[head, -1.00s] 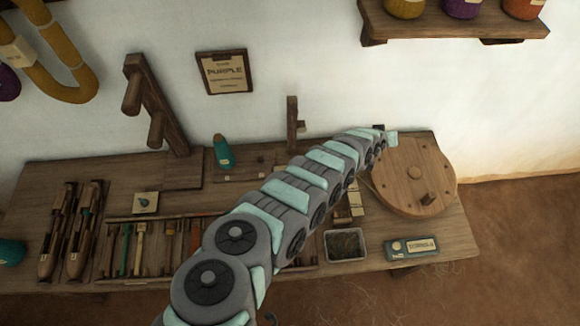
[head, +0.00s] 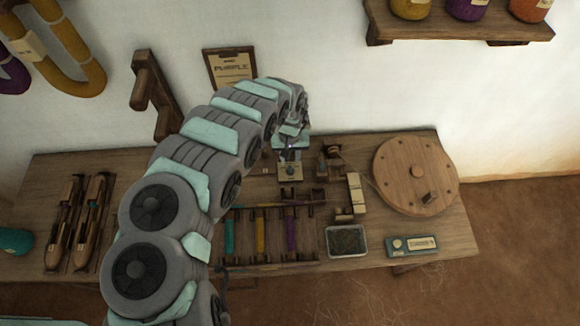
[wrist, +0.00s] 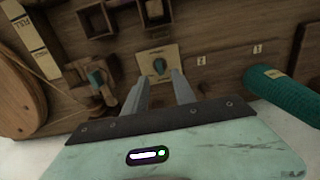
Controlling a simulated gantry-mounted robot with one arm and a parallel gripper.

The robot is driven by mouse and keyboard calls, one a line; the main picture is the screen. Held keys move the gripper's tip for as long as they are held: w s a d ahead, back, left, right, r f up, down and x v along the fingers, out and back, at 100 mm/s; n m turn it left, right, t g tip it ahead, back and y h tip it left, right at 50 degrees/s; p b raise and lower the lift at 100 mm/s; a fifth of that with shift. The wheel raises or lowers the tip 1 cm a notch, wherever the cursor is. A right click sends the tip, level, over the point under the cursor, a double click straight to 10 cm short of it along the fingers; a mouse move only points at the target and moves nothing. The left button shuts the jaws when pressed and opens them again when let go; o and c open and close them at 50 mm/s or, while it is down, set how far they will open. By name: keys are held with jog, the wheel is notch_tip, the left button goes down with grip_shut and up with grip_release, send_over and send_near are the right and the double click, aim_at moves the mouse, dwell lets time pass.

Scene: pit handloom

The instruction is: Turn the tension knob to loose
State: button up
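My gripper (wrist: 158,78) is open and empty, pointing down at the knob. I cannot tell whether a finger touches it. In the head view my gripper (head: 290,153) is right above the pale plate (head: 290,178). The knob's setting and the plate's marks are too small to read.
A large wooden wheel (head: 415,175) stands to the right. A rack of coloured bobbins (head: 260,236), a grey tray (head: 347,241) and a teal box (head: 413,246) lie nearer the front.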

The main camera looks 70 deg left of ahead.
aim_at(290, 168)
jog(key=shift+f+b, duration=0.75)
jog(key=shift+f, duration=2.45)
jog(key=shift+c, duration=0.3)
grip_shut()
